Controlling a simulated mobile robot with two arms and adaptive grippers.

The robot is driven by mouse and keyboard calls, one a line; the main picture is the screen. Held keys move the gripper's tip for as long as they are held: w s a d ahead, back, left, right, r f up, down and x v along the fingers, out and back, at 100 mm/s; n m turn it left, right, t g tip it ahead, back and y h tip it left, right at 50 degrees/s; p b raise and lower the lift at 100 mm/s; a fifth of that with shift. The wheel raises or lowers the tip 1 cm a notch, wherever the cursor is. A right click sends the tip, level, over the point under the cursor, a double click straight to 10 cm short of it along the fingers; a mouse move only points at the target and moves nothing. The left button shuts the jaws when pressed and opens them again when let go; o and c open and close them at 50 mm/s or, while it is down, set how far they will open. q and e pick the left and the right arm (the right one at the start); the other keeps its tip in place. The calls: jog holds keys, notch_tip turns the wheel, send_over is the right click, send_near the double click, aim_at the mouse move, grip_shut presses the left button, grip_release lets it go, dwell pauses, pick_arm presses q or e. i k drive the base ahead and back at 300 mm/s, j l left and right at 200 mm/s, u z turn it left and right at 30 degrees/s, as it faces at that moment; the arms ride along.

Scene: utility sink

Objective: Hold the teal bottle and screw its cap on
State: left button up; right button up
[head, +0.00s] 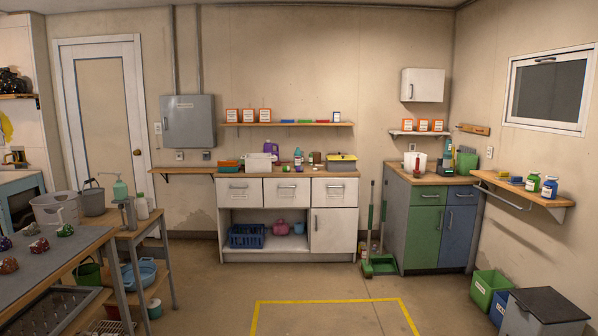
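Neither of my grippers is in view. I cannot tell for sure which bottle is the teal bottle. A pale teal-green pump bottle (120,189) stands upright on the wooden side bench at the left, with its pump on top. A small teal patch shows beside a purple bottle (298,157) on the middle counter, too small to make out. No loose cap can be made out.
A grey-topped table (40,262) with several small objects fills the lower left. A white cabinet (334,232) stands at the back, a green-and-blue cabinet (425,226) right of it. Green and blue bins (484,289) sit at lower right. Yellow tape (330,301) marks clear floor in front.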

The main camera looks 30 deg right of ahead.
aim_at(297, 154)
jog(key=i+l+z, duration=0.65)
jog(key=i, duration=0.3)
jog(key=i+l+z, duration=0.35)
jog(key=i, duration=0.2)
jog(key=i+z, duration=0.3)
jog(key=i, duration=1.9)
jog(key=i+u, duration=0.1)
jog(key=i, duration=0.35)
jog(key=i+l+u, duration=0.15)
jog(key=i, duration=0.35)
jog(key=i+u, duration=0.1)
jog(key=i, duration=0.35)
jog(key=i+l+u, duration=0.15)
jog(key=i, duration=0.3)
jog(key=i+l+u, duration=0.1)
jog(key=i+l, duration=0.15)
jog(key=i, duration=0.2)
jog(key=i+l+u, duration=0.15)
jog(key=i, duration=0.3)
jog(key=l, duration=0.1)
